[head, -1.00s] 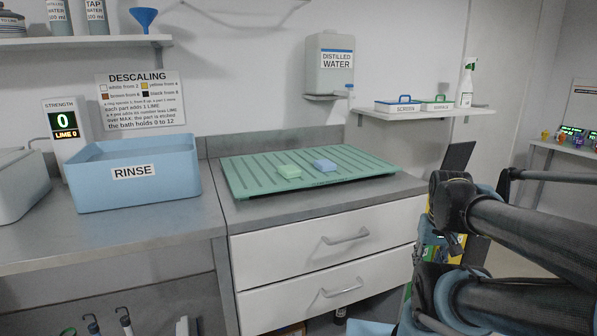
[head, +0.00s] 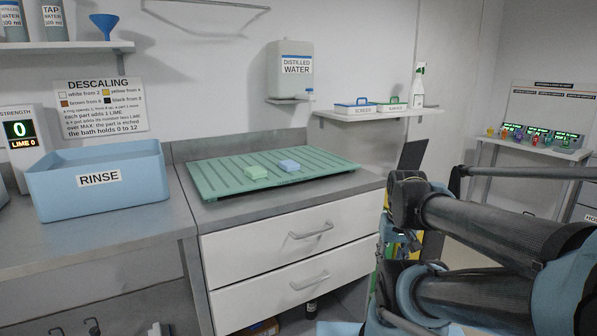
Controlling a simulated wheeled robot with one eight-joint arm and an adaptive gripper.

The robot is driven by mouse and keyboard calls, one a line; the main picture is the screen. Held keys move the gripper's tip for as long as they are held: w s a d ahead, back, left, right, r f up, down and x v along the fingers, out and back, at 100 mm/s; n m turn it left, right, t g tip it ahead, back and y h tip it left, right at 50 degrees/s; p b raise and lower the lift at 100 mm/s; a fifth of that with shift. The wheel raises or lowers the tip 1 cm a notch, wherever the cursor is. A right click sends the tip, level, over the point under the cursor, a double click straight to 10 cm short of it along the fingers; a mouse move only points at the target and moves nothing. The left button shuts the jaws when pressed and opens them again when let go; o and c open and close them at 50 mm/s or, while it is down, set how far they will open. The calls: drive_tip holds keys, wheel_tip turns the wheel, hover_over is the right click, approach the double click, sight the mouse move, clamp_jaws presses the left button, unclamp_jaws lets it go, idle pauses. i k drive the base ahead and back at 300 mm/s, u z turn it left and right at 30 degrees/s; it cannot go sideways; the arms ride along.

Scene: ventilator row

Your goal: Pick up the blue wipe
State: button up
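Two flat caddies labelled SCREEN and SURFACE stand on a wall shelf to the right, well apart from the wipes. My arm shows at the right of the view, far from the mat. My gripper cannot be made out in this view.
A blue RINSE tub (head: 150,185) stands left of the mat. Two white drawers (head: 265,240) are below it, shut. A wall shelf (head: 375,114) holds the SCREEN caddy (head: 352,108), the SURFACE caddy (head: 392,105) and a spray bottle (head: 417,88). A distilled water tank (head: 290,72) hangs behind.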

sight(289, 165)
drive_tip(key=k, duration=0.45)
drive_tip(key=u, duration=0.7)
drive_tip(key=i, duration=0.5)
drive_tip(key=z, duration=0.65)
drive_tip(key=k, duration=0.45)
drive_tip(key=u, duration=0.6)
drive_tip(key=i, duration=0.15)
drive_tip(key=z, duration=0.1)
